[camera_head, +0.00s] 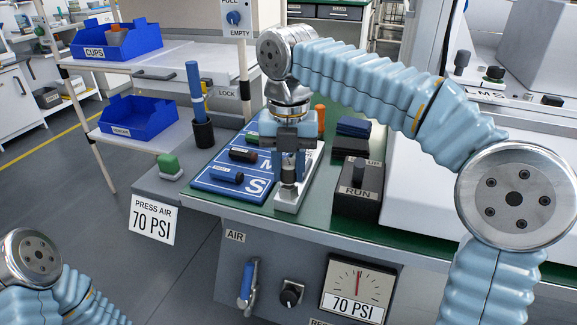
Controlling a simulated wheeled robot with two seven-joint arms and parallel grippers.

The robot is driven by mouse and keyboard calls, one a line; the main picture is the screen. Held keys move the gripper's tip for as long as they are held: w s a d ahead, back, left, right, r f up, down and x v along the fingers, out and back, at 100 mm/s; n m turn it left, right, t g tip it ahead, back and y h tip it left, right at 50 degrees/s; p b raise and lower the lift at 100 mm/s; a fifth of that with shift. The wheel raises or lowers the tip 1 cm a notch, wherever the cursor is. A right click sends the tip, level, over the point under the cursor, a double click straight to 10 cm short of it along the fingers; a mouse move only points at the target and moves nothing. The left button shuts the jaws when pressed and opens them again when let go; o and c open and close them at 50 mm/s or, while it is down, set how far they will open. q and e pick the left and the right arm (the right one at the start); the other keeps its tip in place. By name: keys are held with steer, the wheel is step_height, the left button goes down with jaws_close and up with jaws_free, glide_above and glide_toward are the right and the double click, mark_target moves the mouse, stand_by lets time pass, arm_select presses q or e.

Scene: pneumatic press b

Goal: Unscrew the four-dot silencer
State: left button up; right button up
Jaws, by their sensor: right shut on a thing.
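My right gripper (289,160) points straight down over a pale metal plate (291,202) at the front of the green bench. It is shut on a small grey metal silencer (289,175) that stands upright on that plate. The fingers cover part of the silencer, and I cannot make out any dots on it. An orange part (320,118) shows behind the gripper at the far end of the plate. Of my left arm, only links show at the lower left; its gripper is out of view.
A blue mat (222,190) with dark cylinders lies left of the plate. A green button (168,165) and a dark cup (203,133) stand further left. A gauge (353,290) is on the front panel.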

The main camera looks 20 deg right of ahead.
steer(key=o, duration=0.6)
steer(key=m, duration=1.2)
steer(key=shift+c, duration=0.4)
